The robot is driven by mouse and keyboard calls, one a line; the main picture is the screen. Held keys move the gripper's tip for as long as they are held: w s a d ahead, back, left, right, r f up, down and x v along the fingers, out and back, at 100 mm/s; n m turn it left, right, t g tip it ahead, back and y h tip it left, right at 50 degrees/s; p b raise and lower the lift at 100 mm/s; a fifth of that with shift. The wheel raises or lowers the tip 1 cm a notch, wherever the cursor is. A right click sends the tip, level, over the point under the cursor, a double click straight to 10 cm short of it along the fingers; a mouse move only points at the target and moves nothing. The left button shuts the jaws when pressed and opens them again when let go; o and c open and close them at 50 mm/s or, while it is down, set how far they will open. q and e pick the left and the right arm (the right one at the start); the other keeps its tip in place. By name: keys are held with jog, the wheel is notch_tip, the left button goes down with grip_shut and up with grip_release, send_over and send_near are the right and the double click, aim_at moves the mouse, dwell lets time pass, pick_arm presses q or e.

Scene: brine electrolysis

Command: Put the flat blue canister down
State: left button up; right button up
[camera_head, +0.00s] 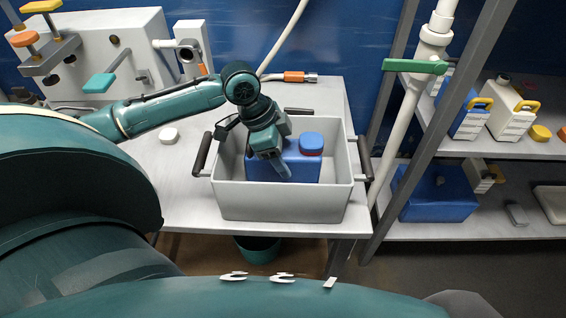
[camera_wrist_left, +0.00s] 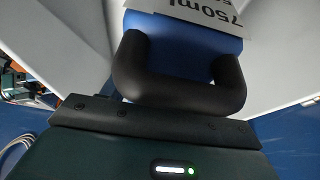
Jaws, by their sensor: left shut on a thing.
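The flat blue canister (camera_head: 305,168), with a blue cap over a red ring, is upright inside a grey bin (camera_head: 280,204) on the bench. My left gripper (camera_head: 272,158) reaches down into the bin and is shut on the canister at its left part, hiding some of it. The front wall hides the canister's bottom, so I cannot tell whether it touches the bin floor. In the left wrist view the blue canister (camera_wrist_left: 195,42) shows a white 750ml label, behind a dark U-shaped part close to the camera. My right gripper is not in view.
The bin has dark handles at its sides. A white round piece (camera_head: 169,135) lies on the bench left of it, and an orange-ended hose (camera_head: 297,77) lies behind. A pipe with a green valve lever (camera_head: 415,66) and shelves of containers (camera_head: 500,119) stand right.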

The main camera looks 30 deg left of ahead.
pick_arm(q)
notch_tip(320, 180, down, 3)
jog(key=shift+r, duration=0.2)
jog(key=o, duration=1.7)
jog(key=shift+f, duration=0.2)
jog(key=p+v, duration=0.1)
jog(key=v, duration=1.1)
jog(key=shift+d+r, duration=0.1)
jog(key=shift+r, duration=0.1)
jog(key=shift+s+d+f, duration=0.1)
